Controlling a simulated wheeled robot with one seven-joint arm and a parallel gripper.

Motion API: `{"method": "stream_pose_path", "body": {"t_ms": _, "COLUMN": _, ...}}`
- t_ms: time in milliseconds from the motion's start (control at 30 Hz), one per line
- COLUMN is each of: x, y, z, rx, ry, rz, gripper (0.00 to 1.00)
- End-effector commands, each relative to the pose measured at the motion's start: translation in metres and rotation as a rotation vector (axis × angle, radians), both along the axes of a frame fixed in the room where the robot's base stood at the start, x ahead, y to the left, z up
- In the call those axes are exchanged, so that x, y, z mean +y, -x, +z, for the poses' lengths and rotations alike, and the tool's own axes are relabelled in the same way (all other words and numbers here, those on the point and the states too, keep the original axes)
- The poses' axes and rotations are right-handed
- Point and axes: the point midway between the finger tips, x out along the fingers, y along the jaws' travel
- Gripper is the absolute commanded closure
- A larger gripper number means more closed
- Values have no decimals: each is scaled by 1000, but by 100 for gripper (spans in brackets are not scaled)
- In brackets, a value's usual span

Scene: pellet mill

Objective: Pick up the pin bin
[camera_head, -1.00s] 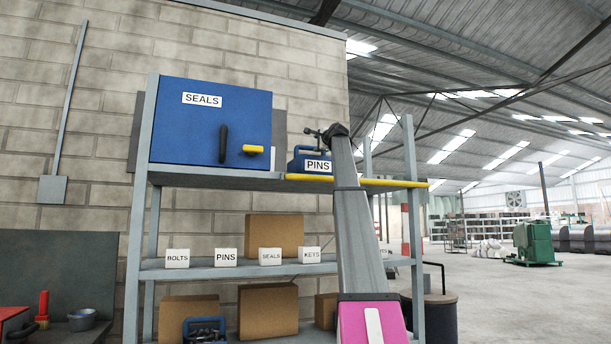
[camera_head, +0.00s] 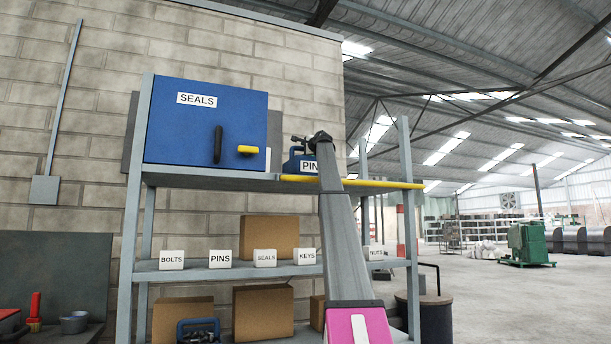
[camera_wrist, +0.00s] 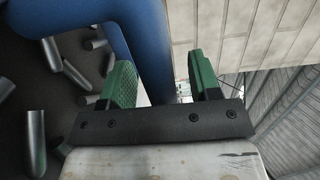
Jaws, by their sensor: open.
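The pin bin (camera_head: 296,163) is a small blue bin with a white PINS label on the top shelf, right of the blue SEALS cabinet. My gripper (camera_head: 316,139) is at the bin's upper right, and my arm hides the bin's right part and the end of its label. In the wrist view, my gripper (camera_wrist: 162,75) is open with two green pads. A blue bar of the bin (camera_wrist: 140,40) shows in the gap between the pads; whether it is fully between them in depth I cannot tell. Loose metal pins (camera_wrist: 37,140) lie on the dark inside at left.
The SEALS cabinet (camera_head: 205,130) stands close on the left. A yellow strip (camera_head: 385,184) runs along the top shelf's front edge. The right shelf post (camera_head: 409,220) rises beside my arm. The lower shelf holds labelled white cards and a brown box (camera_head: 268,238).

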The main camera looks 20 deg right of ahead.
Motion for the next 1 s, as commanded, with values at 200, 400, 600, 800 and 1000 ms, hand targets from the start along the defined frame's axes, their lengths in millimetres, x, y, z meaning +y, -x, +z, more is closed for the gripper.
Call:
{"method": "stream_pose_path", "body": {"t_ms": 200, "x": 2, "y": -14, "z": 1, "rx": -1, "ry": 0, "rz": -1, "gripper": 43}}
{"method": "stream_pose_path", "body": {"t_ms": 400, "x": 2, "y": -14, "z": 0, "rx": -1, "ry": 0, "rz": 0, "gripper": 66}}
{"method": "stream_pose_path", "body": {"t_ms": 600, "x": 2, "y": -14, "z": 0, "rx": 0, "ry": 0, "rz": 0, "gripper": 100}}
{"method": "stream_pose_path", "body": {"t_ms": 800, "x": 2, "y": -14, "z": 0, "rx": 0, "ry": 0, "rz": 0, "gripper": 100}}
{"method": "stream_pose_path", "body": {"t_ms": 1000, "x": 2, "y": -14, "z": 0, "rx": 0, "ry": 0, "rz": 0, "gripper": 100}}
